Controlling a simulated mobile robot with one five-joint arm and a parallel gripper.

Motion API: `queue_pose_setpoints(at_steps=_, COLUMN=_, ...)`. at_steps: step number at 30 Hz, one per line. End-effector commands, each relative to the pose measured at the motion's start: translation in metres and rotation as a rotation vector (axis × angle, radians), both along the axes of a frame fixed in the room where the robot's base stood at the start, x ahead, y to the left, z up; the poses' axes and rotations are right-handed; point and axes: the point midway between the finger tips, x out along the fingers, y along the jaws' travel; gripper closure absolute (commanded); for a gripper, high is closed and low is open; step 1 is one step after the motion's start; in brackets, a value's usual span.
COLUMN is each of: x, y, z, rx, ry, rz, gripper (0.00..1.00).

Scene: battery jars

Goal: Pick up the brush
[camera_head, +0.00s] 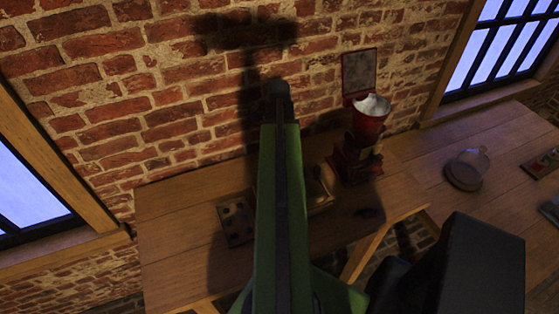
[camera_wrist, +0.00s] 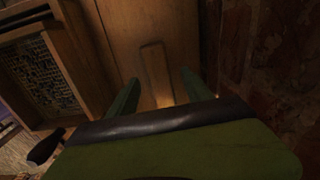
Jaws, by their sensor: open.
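In the wrist view, a long, narrow wooden piece (camera_wrist: 155,62) lies on a brown wooden surface; it may be the brush, but no bristles show clearly. My gripper (camera_wrist: 160,77) is open, with one green finger on each side of this piece in the picture. Its near end shows lit between the fingers. I cannot tell how far above it the fingers are, and no contact shows. In the head view, my green arm covers the middle of the bench, and neither the fingertips nor a clear brush can be seen there.
A red grinder (camera_head: 362,145) stands on the wooden bench (camera_head: 170,225) against the brick wall. A dark plate with holes (camera_head: 237,223) lies left of my arm. A glass dome (camera_head: 468,168) stands farther right. In the wrist view, a wooden frame with mesh (camera_wrist: 42,75) is at left.

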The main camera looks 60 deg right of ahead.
Motion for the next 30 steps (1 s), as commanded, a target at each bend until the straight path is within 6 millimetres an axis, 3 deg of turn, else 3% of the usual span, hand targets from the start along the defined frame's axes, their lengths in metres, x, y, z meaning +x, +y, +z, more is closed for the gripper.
queue_pose_setpoints(at_steps=1, x=-0.0001, y=0.0001, z=-0.0188, rx=0.0, ry=0.0, rz=0.0, gripper=0.42)
queue_pose_setpoints(at_steps=3, x=-0.0001, y=-0.0001, z=-0.0248, rx=0.0, ry=0.0, rz=0.0, gripper=0.42)
queue_pose_setpoints(at_steps=10, x=-0.0003, y=-0.0003, z=-0.0214, rx=0.0, ry=0.0, rz=-0.001, gripper=0.42)
queue_pose_setpoints(at_steps=24, x=-0.0011, y=-0.0009, z=-0.0213, rx=0.0, ry=0.0, rz=-0.003, gripper=1.0)
queue_pose_setpoints(at_steps=30, x=-0.001, y=-0.0009, z=-0.0214, rx=0.0, ry=0.0, rz=-0.002, gripper=1.0)
